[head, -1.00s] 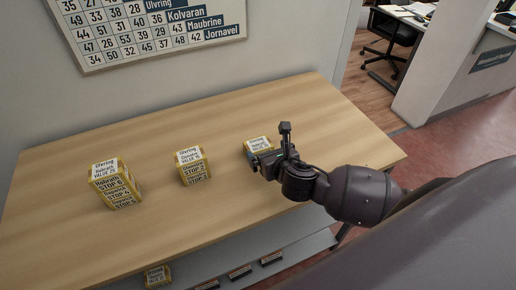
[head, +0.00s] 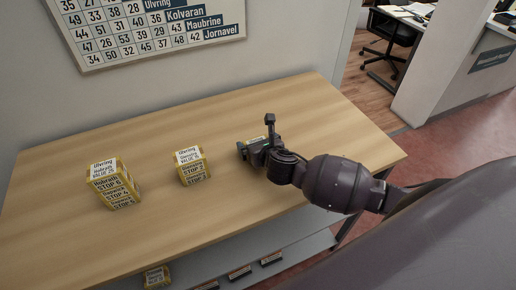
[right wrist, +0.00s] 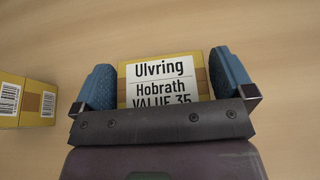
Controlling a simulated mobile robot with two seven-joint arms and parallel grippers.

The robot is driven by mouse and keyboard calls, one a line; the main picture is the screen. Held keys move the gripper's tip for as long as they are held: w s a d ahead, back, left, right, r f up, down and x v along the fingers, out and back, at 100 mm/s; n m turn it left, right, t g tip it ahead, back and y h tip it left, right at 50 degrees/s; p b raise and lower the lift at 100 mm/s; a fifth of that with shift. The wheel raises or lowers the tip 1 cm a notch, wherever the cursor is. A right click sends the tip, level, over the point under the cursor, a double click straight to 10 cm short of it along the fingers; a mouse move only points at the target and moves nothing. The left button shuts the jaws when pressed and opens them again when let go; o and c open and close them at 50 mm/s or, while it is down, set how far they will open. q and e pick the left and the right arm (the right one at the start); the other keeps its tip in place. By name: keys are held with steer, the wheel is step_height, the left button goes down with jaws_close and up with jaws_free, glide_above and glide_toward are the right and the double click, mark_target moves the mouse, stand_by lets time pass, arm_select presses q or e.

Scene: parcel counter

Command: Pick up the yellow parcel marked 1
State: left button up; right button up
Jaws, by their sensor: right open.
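A yellow parcel (right wrist: 165,72) in the right wrist view has a white label reading "Ulvring", "Hobrath", "VALUE 35". I cannot make out a mark 1 on it. It lies between the two blue finger pads of my right gripper (right wrist: 166,88), which is open around it; its near part is hidden behind the gripper body. In the head view my right gripper (head: 248,148) covers nearly all of this parcel, on the right half of the wooden table. My left gripper is not in view.
A middle yellow parcel (head: 191,166) stands left of my right gripper, and its side shows in the right wrist view (right wrist: 24,100). A taller yellow parcel (head: 115,185) stands further left. Another yellow parcel (head: 157,277) is on the lower shelf. The table (head: 330,125) is clear at right.

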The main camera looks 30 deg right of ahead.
steer(key=c, duration=0.8)
steer(key=shift+r, duration=0.15)
